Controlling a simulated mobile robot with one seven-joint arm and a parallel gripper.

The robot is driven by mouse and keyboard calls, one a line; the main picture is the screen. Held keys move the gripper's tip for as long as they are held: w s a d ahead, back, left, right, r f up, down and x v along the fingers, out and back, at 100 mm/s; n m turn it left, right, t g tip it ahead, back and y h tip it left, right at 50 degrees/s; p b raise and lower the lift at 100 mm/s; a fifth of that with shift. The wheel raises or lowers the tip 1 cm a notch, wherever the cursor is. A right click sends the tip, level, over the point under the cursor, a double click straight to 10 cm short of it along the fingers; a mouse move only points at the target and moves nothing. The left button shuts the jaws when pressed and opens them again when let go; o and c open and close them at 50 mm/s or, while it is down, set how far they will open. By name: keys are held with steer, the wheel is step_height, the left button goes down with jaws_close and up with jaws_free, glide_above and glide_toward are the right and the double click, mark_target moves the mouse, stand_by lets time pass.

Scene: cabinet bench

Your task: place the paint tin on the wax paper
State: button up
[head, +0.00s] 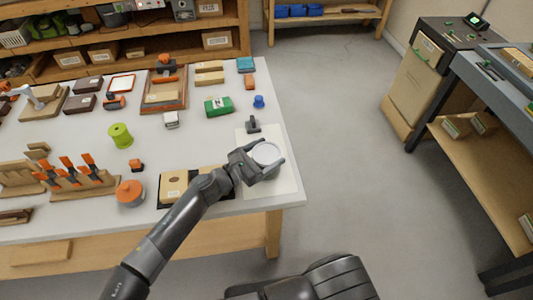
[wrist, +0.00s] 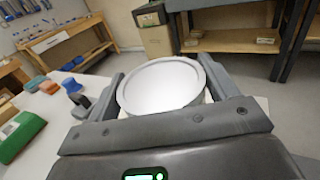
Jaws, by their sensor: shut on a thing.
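The paint tin (head: 266,154) is a round tin with a pale lid and a raised rim. My gripper (head: 267,165) is shut on it, one finger on each side, over the right part of the bench. In the wrist view the tin (wrist: 162,84) sits between the two fingers of my gripper (wrist: 165,90), lid facing up. The wax paper (head: 284,181) is a pale sheet near the bench's right edge. The tin is over the sheet in the head view. I cannot tell whether its base touches the paper, as the base is hidden.
A dark clamp-like tool (head: 253,124) stands at the sheet's far end. A tray with tan blocks (head: 174,187) lies left of the sheet, under my arm. A green box (head: 218,106) and a blue knob-like piece (head: 258,101) are farther back. The bench edge is close on the right.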

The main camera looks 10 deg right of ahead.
steer(key=shift+f, duration=0.2)
steer(key=o, duration=1.3)
steer(key=shift+o, duration=0.2)
steer(key=v, duration=1.2)
steer(key=shift+r, duration=0.1)
